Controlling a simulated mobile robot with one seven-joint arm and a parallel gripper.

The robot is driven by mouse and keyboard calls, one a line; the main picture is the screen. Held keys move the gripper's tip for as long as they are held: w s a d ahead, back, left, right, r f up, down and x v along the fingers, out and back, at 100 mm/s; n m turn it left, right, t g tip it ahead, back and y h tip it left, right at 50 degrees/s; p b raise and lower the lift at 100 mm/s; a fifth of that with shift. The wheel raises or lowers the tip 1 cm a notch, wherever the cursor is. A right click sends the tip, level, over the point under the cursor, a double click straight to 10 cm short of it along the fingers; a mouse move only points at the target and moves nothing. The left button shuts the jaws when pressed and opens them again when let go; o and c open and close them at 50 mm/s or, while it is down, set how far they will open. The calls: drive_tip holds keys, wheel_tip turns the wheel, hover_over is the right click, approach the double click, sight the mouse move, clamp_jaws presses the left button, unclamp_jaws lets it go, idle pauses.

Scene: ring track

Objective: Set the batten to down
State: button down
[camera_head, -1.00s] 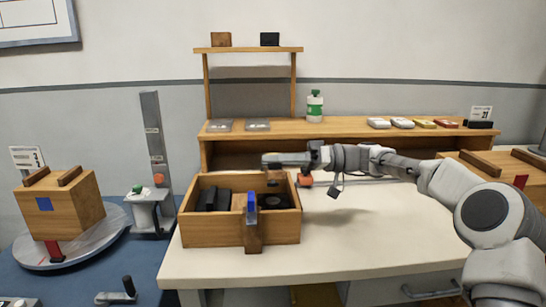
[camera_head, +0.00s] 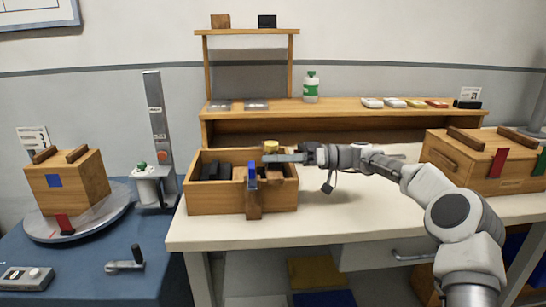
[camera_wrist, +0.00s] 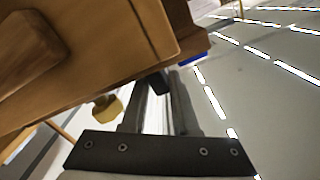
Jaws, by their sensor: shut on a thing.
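The batten appears to be the upright wooden strip with a blue upper end (camera_head: 252,176) on the front of an open wooden box (camera_head: 215,203). My gripper (camera_head: 268,158) reaches in from the right, at the box's rim beside that blue end. In the wrist view the fingers (camera_wrist: 160,88) are shut on a small dark piece, mostly hidden, close under a wooden edge. A blue patch (camera_wrist: 192,57) shows just beyond the fingertips. I cannot tell whether the held piece belongs to the batten. A yellowish round piece (camera_head: 271,146) shows just above my gripper.
Dark objects lie in the open box. A wooden box with red and green strips (camera_head: 470,158) stands right; another box (camera_head: 68,185) sits on a turntable at left. A shelf (camera_head: 340,112) with a bottle (camera_head: 311,88) runs behind. The front right tabletop (camera_head: 340,215) is clear.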

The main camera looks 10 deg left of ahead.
drive_tip(key=shift+s+f, duration=0.2)
drive_tip(key=shift+f, duration=0.55)
drive_tip(key=c, duration=0.8)
unclamp_jaws()
drive_tip(key=shift+d, duration=0.1)
drive_tip(key=r+p+v, duration=0.1)
drive_tip(key=p+v, duration=0.4)
drive_tip(key=v, duration=1.2)
drive_tip(key=shift+p, duration=0.35)
drive_tip(key=shift+d, duration=0.15)
